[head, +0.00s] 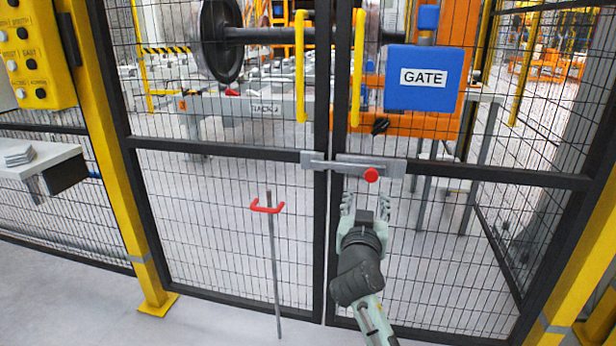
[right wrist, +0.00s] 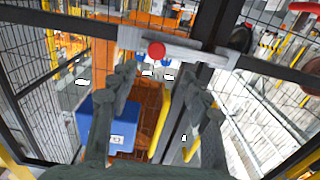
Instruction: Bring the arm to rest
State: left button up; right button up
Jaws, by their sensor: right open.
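My right gripper (head: 364,205) is in front of the closed mesh gate, just below the sliding latch bar (head: 322,163) with its red knob (head: 371,175). In the right wrist view the gripper (right wrist: 160,95) is open, with nothing between its fingers. The latch bar (right wrist: 190,54) and red knob (right wrist: 157,50) show beyond the fingertips, apart from them. The bar spans the meeting posts of the two gate leaves. My left gripper is in neither view.
A blue GATE box (head: 427,80) and yellow handles (head: 301,65) are on the gate. A thin rod with a red handle (head: 267,207) stands left of my arm. A yellow button panel (head: 34,55) and a grey shelf (head: 38,162) are at left. Behind the mesh is a wheelset (head: 222,38).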

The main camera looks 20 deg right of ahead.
jog(key=s+f+n+g+y, duration=0.25)
jog(key=s+f, duration=0.25)
jog(key=f, duration=0.6)
jog(key=s+f+n+g+y, duration=0.1)
jog(key=s+f+g, duration=0.3)
jog(key=f, duration=0.7)
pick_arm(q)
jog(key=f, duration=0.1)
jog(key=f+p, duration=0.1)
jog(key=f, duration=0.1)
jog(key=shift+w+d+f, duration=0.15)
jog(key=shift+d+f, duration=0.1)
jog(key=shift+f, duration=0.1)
pick_arm(e)
jog(key=s+a+f+n+g+y, duration=0.2)
jog(key=s+f+g, duration=0.1)
jog(key=s+f, duration=0.4)
jog(key=s+a+f+n+g+y, duration=0.2)
jog(key=s+f, duration=0.5)
jog(key=s, duration=0.7)
jog(key=shift+a+f+g, duration=0.2)
jog(key=shift+a+g, duration=0.2)
jog(key=shift+g, duration=0.05)
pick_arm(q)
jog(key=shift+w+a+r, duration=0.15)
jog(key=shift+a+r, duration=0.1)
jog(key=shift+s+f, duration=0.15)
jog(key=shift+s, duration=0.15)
